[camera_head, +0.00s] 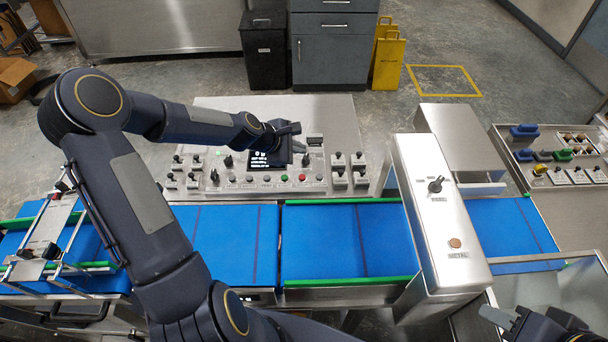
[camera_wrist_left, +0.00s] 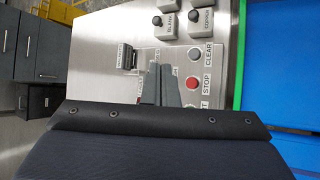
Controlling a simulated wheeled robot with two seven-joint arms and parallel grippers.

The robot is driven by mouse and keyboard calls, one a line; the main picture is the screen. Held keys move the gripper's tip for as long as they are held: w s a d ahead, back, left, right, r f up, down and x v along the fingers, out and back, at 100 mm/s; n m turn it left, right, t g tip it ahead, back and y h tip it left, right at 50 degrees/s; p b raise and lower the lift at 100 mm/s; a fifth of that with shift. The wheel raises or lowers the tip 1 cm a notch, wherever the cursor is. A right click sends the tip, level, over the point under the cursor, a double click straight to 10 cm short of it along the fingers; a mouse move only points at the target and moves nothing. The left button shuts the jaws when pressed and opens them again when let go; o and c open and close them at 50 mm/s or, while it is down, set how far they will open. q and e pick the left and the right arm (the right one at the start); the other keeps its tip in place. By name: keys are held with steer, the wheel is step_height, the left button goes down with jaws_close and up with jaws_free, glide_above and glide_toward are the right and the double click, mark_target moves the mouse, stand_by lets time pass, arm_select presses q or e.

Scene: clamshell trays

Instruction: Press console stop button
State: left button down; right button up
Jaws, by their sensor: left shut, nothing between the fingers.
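The console (camera_head: 330,112) is a metal panel behind the blue conveyor. Its red stop button (camera_head: 302,177) sits in the front row, and a green button is beside it to the left. In the left wrist view the red button (camera_wrist_left: 193,83) is labelled STOP, beside a grey CLEAR button (camera_wrist_left: 194,54). My left gripper (camera_head: 301,145) is shut and empty over the console, behind the stop button in the head view. In the left wrist view its fingertips (camera_wrist_left: 160,70) appear left of the button, apart from it. My right gripper (camera_head: 497,315) shows only partly at the bottom right.
Several knobs and switches surround the buttons, including the COPPER knob (camera_wrist_left: 203,16) in the wrist view. A screen (camera_head: 262,160) is partly hidden by my left gripper. The blue conveyor (camera_head: 335,240) and a metal detector housing (camera_head: 430,220) stand in front and to the right.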

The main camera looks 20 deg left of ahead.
arm_select(q)
steer(key=shift+f, duration=0.1)
steer(key=b, duration=0.6)
glide_above(299, 178)
step_height(299, 178, down, 8)
steer(key=shift+r, duration=0.1)
steer(key=shift+f, duration=0.3)
steer(key=shift+s+f+b, duration=0.1)
steer(key=shift+s+b, duration=0.05)
steer(key=shift+b, duration=0.25)
stand_by(1.0)
steer(key=shift+f+b, duration=0.45)
